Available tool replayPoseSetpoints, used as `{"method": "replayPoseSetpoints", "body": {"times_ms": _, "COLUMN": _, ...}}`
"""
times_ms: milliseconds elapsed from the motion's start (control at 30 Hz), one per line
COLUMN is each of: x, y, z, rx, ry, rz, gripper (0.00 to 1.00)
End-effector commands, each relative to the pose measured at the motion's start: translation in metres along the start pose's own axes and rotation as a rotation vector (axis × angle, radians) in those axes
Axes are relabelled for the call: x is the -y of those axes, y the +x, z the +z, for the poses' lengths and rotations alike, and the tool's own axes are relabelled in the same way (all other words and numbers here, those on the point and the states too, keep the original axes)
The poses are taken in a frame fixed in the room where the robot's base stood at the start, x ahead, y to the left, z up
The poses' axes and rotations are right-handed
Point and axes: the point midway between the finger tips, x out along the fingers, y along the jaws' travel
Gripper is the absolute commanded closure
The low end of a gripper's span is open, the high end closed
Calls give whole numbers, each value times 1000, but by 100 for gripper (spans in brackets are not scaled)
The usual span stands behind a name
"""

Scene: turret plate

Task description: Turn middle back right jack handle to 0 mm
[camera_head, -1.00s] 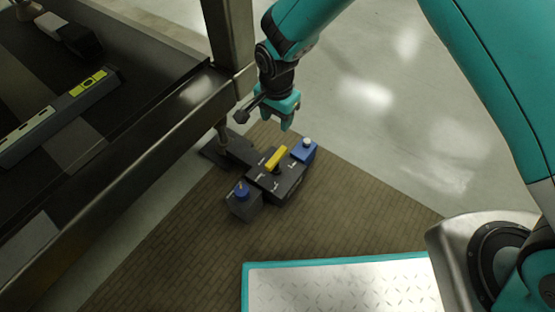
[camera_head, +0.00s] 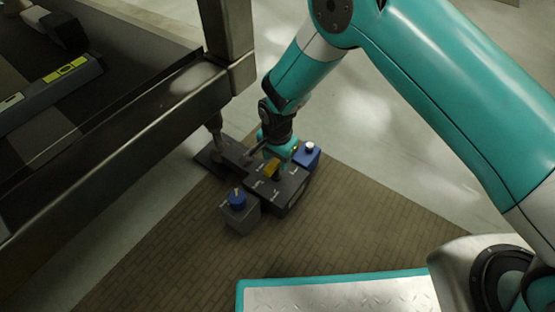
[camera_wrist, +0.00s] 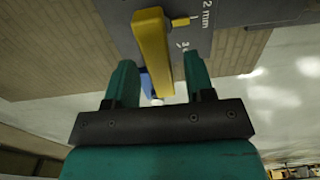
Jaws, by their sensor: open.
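The jack handle (camera_head: 271,167) is a yellow bar on top of a dark jack block (camera_head: 283,195) with white markings. In the wrist view the yellow handle (camera_wrist: 152,50) reaches down between my two teal fingers. My gripper (camera_head: 276,160) is open and is over the handle in the head view, hiding part of it. In the wrist view the fingers (camera_wrist: 160,85) stand on either side of the handle's end, with gaps. A "2 mm" mark and a small yellow pointer (camera_wrist: 181,21) show beside the handle. I cannot read the other markings clearly.
A blue box with a white knob (camera_head: 308,153) stands right of the block. A grey box with a blue knob (camera_head: 238,203) stands front left. A metal frame (camera_head: 160,115) with a leg is at the left. Brown floor matting lies in front.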

Motion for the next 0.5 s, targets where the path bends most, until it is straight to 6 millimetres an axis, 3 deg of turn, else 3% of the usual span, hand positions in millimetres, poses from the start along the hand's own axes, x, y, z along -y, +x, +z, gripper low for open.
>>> {"method": "replayPoseSetpoints", "body": {"times_ms": 267, "x": 0, "y": 0, "z": 0, "rx": 0, "ry": 0, "rz": 0, "gripper": 53}}
{"method": "replayPoseSetpoints", "body": {"times_ms": 467, "x": 0, "y": 0, "z": 0, "rx": 0, "ry": 0, "rz": 0, "gripper": 99}}
{"method": "replayPoseSetpoints", "body": {"times_ms": 500, "x": 0, "y": 0, "z": 0, "rx": 0, "ry": 0, "rz": 0, "gripper": 100}}
